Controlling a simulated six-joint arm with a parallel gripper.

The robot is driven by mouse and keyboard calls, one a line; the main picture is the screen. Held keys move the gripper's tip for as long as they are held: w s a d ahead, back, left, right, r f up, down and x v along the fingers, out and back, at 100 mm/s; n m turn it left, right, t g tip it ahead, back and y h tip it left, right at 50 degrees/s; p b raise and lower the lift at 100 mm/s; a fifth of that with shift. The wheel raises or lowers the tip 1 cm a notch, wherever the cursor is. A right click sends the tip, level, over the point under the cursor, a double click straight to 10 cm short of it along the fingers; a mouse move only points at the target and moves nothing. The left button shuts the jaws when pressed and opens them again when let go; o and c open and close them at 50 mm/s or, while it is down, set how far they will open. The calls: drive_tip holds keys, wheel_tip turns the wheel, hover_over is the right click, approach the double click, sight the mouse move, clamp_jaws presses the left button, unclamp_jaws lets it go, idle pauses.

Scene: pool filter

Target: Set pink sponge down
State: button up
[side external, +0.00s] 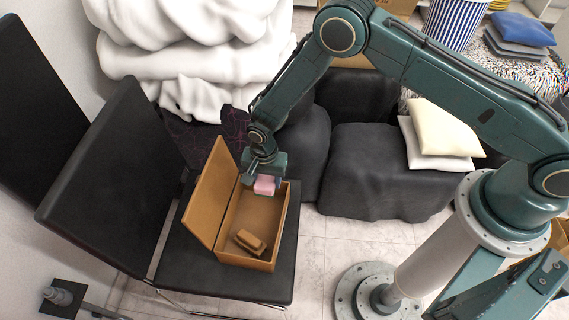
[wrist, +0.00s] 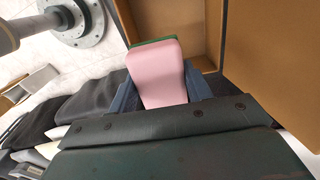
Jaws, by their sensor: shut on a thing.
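The pink sponge (side external: 265,184) has a green layer that shows along its far edge in the wrist view (wrist: 157,75). My gripper (side external: 264,180) is shut on the sponge, with a finger on each side of it. It holds the sponge over the far end of an open brown box (side external: 262,215) in the side view. I cannot tell whether the sponge touches the box.
The box stands on a black chair seat (side external: 205,262), its lid (side external: 208,190) raised on the left. A small brown block-like object (side external: 250,242) lies in the near end of the box. Black cushioned seats (side external: 370,175) stand to the right.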

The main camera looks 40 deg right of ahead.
hover_over(269, 213)
wheel_tip(269, 213, down, 13)
idle(0.5)
drive_tip(key=shift+f, duration=0.1)
drive_tip(key=shift+f, duration=1.8)
drive_tip(key=shift+f, duration=0.15)
drive_tip(key=o, duration=0.6)
drive_tip(key=shift+o, duration=0.3)
wheel_tip(269, 213, up, 12)
drive_tip(key=shift+r, duration=0.25)
